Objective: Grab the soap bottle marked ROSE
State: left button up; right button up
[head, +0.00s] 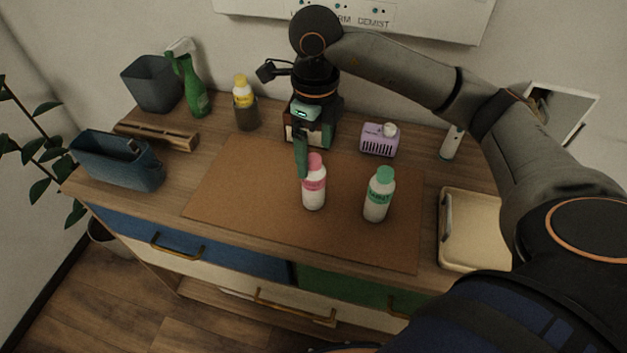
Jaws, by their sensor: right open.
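A white bottle with a pink cap and pink label (314,187) stands upright on the brown mat (240,185); its small lettering is hard to read, but its pink colour fits ROSE. A second white bottle with a green cap and green label (378,195) stands upright to its right. My right gripper (303,160) reaches down from above, just behind and left of the pink-capped bottle. It is open, with nothing between its fingers; one green finger shows clearly, close to the pink cap. I cannot tell whether it touches. My left gripper is out of view.
A beige tray (470,265) lies at right. Blue-grey bins (115,160) stand at left. The mat's left part is clear.

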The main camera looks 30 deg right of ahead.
aim_at(313, 174)
jog(key=f+p, duration=0.1)
jog(key=f, duration=0.6)
jog(key=shift+w+f, duration=0.15)
jog(key=shift+w, duration=0.05)
jog(key=shift+c, duration=0.2)
grip_shut()
dwell(0.4)
